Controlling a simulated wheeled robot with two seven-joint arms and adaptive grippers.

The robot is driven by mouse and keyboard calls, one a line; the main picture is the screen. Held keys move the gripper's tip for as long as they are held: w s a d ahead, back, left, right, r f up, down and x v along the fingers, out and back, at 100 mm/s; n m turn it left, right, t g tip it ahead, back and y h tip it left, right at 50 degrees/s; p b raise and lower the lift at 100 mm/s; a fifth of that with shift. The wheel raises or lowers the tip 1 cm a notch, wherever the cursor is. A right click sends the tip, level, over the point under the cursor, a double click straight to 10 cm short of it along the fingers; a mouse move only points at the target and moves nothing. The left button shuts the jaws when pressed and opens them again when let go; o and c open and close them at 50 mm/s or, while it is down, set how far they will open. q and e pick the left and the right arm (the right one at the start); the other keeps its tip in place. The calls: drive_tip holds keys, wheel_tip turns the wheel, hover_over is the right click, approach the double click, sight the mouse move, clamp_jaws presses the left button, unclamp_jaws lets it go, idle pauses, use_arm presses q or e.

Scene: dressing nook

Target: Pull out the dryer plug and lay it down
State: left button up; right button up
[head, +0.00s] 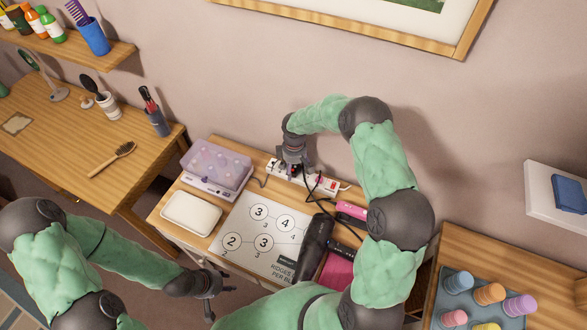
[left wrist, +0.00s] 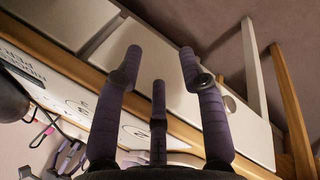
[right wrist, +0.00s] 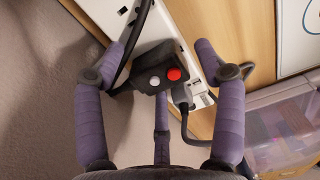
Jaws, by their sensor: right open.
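The dryer plug, a black block with a red and a white button (right wrist: 155,77), sits on the white power strip (right wrist: 163,22) in the right wrist view. The power strip also shows in the head view (head: 325,186), along the wall. My right gripper (head: 293,168) is over the strip, its open fingers on both sides of the plug; contact cannot be told. In the head view the gripper mostly hides the plug. The black hair dryer (head: 314,246) lies at the front of the small table. My left gripper (left wrist: 160,68) is open and empty beside the table's front edge.
A grey plug (right wrist: 183,94) with a cord is close beside the dryer plug. A purple-lidded box (head: 217,163), a white case (head: 192,213), a printed mat (head: 247,235) and a pink-handled tool (head: 351,210) occupy the table. Black cords loop beside the strip.

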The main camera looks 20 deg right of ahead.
sight(294, 167)
idle(0.3)
drive_tip(key=shift+c, duration=0.3)
clamp_jaws()
drive_tip(key=shift+r, duration=0.15)
drive_tip(key=shift+w+r+p, duration=0.15)
drive_tip(key=shift+r+p, duration=0.25)
drive_tip(key=shift+r, duration=0.4)
drive_tip(key=shift+r+p, duration=1.2)
drive_tip(key=shift+r, duration=0.85)
